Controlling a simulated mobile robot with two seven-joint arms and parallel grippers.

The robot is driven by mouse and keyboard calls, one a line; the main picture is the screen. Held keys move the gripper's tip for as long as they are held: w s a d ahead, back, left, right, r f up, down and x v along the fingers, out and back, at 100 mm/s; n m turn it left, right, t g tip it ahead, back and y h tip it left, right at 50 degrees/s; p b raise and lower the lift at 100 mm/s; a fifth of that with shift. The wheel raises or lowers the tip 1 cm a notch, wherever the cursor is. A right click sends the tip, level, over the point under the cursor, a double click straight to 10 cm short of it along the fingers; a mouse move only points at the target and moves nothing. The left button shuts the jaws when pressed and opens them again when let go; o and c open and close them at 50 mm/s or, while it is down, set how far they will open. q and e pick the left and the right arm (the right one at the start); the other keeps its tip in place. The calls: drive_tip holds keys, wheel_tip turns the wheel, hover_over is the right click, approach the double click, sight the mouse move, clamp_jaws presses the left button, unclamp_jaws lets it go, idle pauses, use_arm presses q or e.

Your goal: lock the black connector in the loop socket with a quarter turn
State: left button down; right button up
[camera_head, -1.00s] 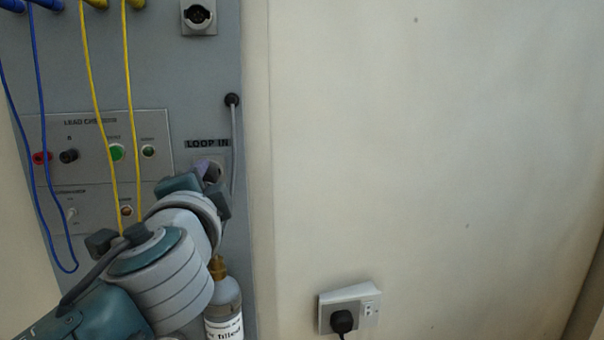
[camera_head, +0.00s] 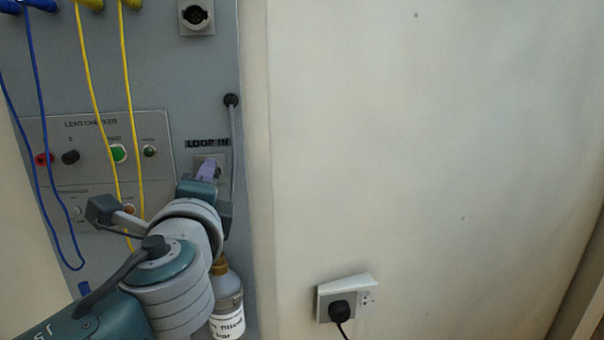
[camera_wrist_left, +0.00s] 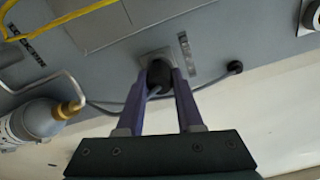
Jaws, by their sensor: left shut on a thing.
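The black connector (camera_wrist_left: 158,76) sits at the loop socket (camera_wrist_left: 150,58) on the grey panel, below the LOOP IN label (camera_head: 208,143). My left gripper (camera_wrist_left: 162,88) has its purple fingers shut on the connector, one on each side. In the head view the left fingers (camera_head: 207,169) reach up to the socket plate (camera_head: 221,160), and the fingers and wrist hide the connector. The wrist view shows the connector's front against the socket, but I cannot tell its exact turn angle. My right gripper is in neither view.
A grey cable hangs from a black grommet (camera_head: 232,100) beside the socket. A bottle (camera_head: 228,298) with a brass-coloured top stands below my wrist. Yellow leads (camera_head: 128,90) and blue leads (camera_head: 45,130) hang at the left. The wall at the right is clear above a power outlet (camera_head: 366,298).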

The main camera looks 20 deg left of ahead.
use_arm(q)
drive_tip(key=shift+r+m+p, duration=0.15)
drive_tip(key=shift+m+p, duration=0.55)
drive_tip(key=shift+m, duration=0.9)
drive_tip(key=shift+m+p, duration=0.7)
drive_tip(key=shift+m, duration=0.4)
drive_tip(key=c, duration=1)
unclamp_jaws()
drive_tip(key=shift+m, duration=0.3)
drive_tip(key=o, duration=0.5)
drive_tip(key=shift+f, duration=0.2)
